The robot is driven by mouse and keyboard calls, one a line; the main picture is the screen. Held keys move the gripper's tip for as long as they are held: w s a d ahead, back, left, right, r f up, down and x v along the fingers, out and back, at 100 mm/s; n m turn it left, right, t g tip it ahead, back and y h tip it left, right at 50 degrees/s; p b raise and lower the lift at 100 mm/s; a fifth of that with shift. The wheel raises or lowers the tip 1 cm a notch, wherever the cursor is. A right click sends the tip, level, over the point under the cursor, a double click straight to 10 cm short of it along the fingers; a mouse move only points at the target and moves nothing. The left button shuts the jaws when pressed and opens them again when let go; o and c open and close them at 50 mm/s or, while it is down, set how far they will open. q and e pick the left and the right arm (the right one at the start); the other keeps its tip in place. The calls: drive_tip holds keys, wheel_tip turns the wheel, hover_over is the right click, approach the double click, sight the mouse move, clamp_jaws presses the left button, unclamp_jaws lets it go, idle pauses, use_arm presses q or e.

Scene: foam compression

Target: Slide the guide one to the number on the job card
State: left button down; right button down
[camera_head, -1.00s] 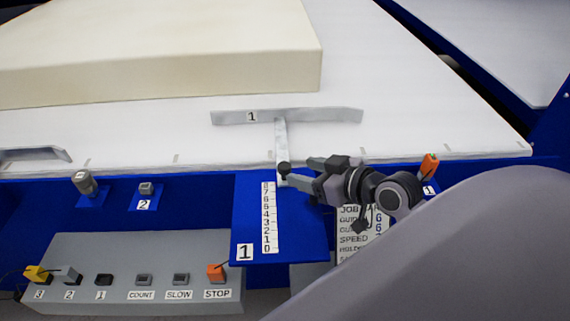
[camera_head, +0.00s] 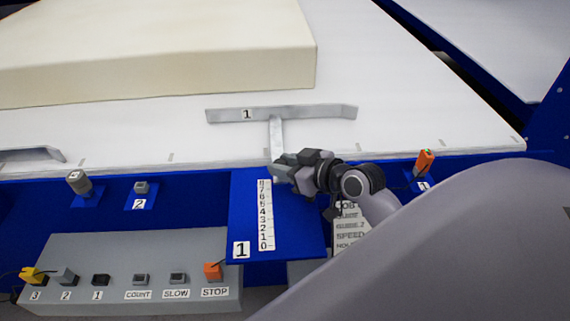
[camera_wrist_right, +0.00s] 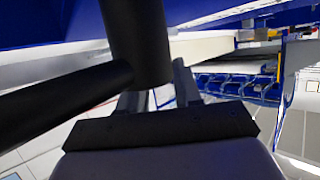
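Guide one is a grey metal T-shaped bar (camera_head: 281,113) labelled 1, lying on the white table in the head view. Its stem runs toward the front edge, above the top end of the number scale (camera_head: 265,214), marked 0 to 8. My right gripper (camera_head: 281,173) is at the stem's front end and hides the black knob there. Its two fingers look apart in the right wrist view (camera_wrist_right: 158,98), but their contact with the knob cannot be seen. The job card (camera_head: 348,232) is partly covered by my right arm, and its numbers are hidden. My left gripper is out of view.
A large cream foam block (camera_head: 160,55) lies behind the guide. A grey control box (camera_head: 130,268) with several switches stands at the front left. An orange switch (camera_head: 425,162) is right of my arm. Another guide (camera_head: 30,154) shows at the left edge.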

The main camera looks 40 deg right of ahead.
drive_tip(key=shift+s+a+p, duration=0.45)
drive_tip(key=shift+s, duration=0.25)
drive_tip(key=shift+s+a+p, duration=0.4)
drive_tip(key=shift+s+p, duration=0.05)
drive_tip(key=shift+s, duration=0.25)
drive_tip(key=shift+s+a, duration=0.2)
drive_tip(key=shift+s, duration=0.15)
drive_tip(key=c, duration=0.8)
unclamp_jaws()
drive_tip(key=shift+v, duration=3.55)
drive_tip(key=shift+s+f, duration=0.1)
